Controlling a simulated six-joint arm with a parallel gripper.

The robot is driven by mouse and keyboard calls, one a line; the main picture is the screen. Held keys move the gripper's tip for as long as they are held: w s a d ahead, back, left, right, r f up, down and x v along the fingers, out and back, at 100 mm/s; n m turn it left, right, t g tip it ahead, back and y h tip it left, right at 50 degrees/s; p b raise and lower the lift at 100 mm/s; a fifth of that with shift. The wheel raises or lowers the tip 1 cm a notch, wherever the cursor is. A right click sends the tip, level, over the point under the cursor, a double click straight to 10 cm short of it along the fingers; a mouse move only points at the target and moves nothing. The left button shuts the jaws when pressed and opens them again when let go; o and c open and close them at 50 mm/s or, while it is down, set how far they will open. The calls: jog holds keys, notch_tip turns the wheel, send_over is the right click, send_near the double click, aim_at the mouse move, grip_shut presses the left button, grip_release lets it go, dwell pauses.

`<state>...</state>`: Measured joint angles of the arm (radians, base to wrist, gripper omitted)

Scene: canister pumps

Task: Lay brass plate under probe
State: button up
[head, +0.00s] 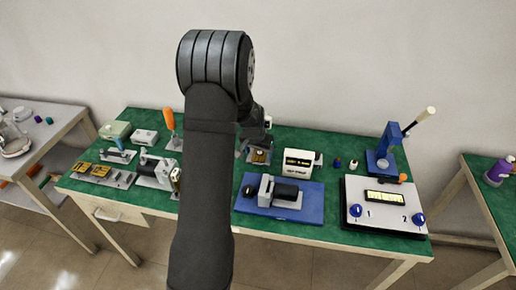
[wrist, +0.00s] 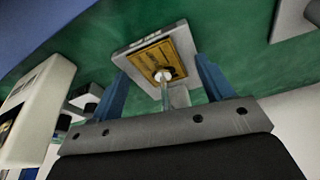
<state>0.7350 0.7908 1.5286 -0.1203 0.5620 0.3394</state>
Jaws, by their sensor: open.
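A brass plate (wrist: 182,47) lies on a pale grey base (wrist: 133,47) in the wrist view. It also shows small in the head view (head: 259,157). A slim grey rod with a white round tip (wrist: 163,75), which looks like the probe, stands in front of the plate. I cannot tell whether the tip touches it. My gripper (wrist: 162,68) is open, its two blue fingers on either side of the rod and pointing toward the plate. I cannot tell whether the fingers touch the plate or its base. In the head view my arm hides part of this area.
More brass-coloured plates (head: 101,171) lie on a grey holder at the left. A white display box (head: 299,162) stands right of the base. A blue-based device (head: 279,205) is in front, and a control panel (head: 386,204) and blue press (head: 385,160) are farther right.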

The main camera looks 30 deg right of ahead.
jog(key=shift+c, duration=0.2)
jog(key=c, duration=1.1)
jog(key=shift+w+d, duration=0.1)
